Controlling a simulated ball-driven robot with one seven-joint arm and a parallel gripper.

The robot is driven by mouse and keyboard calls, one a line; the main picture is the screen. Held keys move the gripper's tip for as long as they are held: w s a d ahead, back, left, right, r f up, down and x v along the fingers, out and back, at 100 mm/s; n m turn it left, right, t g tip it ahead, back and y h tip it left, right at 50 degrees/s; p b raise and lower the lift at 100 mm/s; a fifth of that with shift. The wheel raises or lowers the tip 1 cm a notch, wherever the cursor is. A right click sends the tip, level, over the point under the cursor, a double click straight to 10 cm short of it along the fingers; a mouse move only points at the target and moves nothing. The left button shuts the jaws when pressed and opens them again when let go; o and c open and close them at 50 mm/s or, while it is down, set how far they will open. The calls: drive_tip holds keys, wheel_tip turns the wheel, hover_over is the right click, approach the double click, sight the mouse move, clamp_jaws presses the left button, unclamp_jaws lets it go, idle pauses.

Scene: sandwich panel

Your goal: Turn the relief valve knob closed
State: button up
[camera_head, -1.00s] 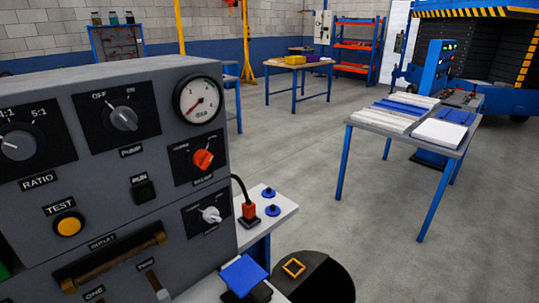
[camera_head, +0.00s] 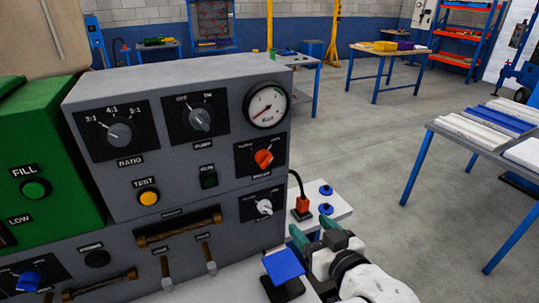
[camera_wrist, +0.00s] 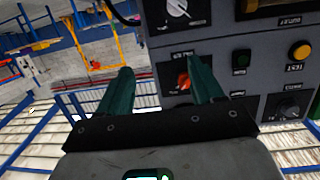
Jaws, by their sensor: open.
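The relief valve knob (camera_head: 264,158) is orange-red. It sits on a black plate at the right of the grey panel (camera_head: 225,120), below the pressure gauge. Its exact setting is too small to read. My gripper (camera_head: 312,226) is open and empty, with green fingers, to the lower right of the knob and apart from it. In the wrist view the panel appears turned over. There the orange knob (camera_wrist: 183,81) shows between the open fingers (camera_wrist: 163,70), close to one finger, which partly hides its plate.
A white knob (camera_head: 264,206) sits just below the relief plate. A round gauge (camera_head: 266,105) is above it. A red plug with a black cable (camera_head: 302,206) and a blue block (camera_head: 284,265) stand on the bench near my gripper.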

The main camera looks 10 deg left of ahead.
drive_tip(key=t+y, duration=0.2)
approach(268, 164)
drive_tip(key=shift+n, duration=0.4)
drive_tip(key=p+x, duration=0.3)
drive_tip(key=x, duration=0.7)
drive_tip(key=shift+s, duration=0.1)
drive_tip(key=c, duration=1)
